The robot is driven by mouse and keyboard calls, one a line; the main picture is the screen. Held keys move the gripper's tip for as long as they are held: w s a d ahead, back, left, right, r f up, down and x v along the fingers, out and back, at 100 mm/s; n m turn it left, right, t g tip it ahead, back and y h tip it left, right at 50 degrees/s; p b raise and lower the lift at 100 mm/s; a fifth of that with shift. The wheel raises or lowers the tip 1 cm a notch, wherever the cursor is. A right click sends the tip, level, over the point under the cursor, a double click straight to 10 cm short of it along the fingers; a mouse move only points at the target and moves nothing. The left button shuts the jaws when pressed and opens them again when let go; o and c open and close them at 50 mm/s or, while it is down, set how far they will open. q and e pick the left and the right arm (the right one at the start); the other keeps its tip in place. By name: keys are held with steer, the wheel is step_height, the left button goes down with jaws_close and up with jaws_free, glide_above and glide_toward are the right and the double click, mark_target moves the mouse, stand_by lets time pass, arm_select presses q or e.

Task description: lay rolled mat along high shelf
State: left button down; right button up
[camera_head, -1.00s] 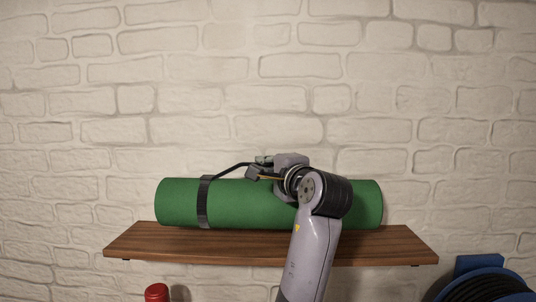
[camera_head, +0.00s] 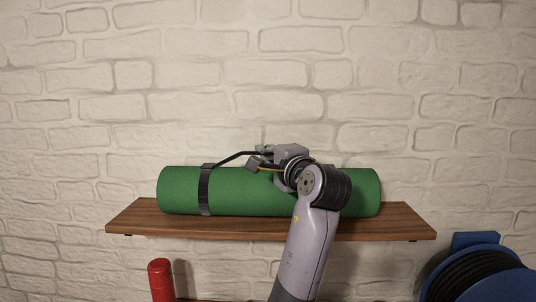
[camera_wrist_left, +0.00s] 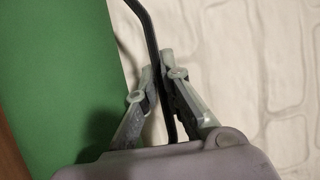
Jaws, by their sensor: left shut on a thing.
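The rolled mat (camera_head: 250,192) is a green cylinder lying level along the brown wooden shelf (camera_head: 375,225), parallel to its long edge. A black band (camera_head: 204,190) wraps its left part, and a thin black strap (camera_head: 232,159) runs from it to my left gripper. In the left wrist view the fingers (camera_wrist_left: 161,82) are shut on the strap (camera_wrist_left: 147,24), with the green mat (camera_wrist_left: 60,75) to the left. My wrist hides part of the mat's right half. Whether its underside touches the shelf is unclear. My right gripper is not in view.
A white brick wall (camera_head: 290,80) stands behind the shelf. A red bottle-like object (camera_head: 161,280) is below at the left. A blue reel with dark hose or cable (camera_head: 480,275) is at the lower right. Both shelf ends show bare wood.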

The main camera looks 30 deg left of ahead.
arm_select(q)
steer(key=shift+f, duration=0.35)
steer(key=c, duration=1.7)
jaws_free()
steer(key=shift+s, duration=0.1)
steer(key=shift+f, duration=0.15)
steer(key=v, duration=1.2)
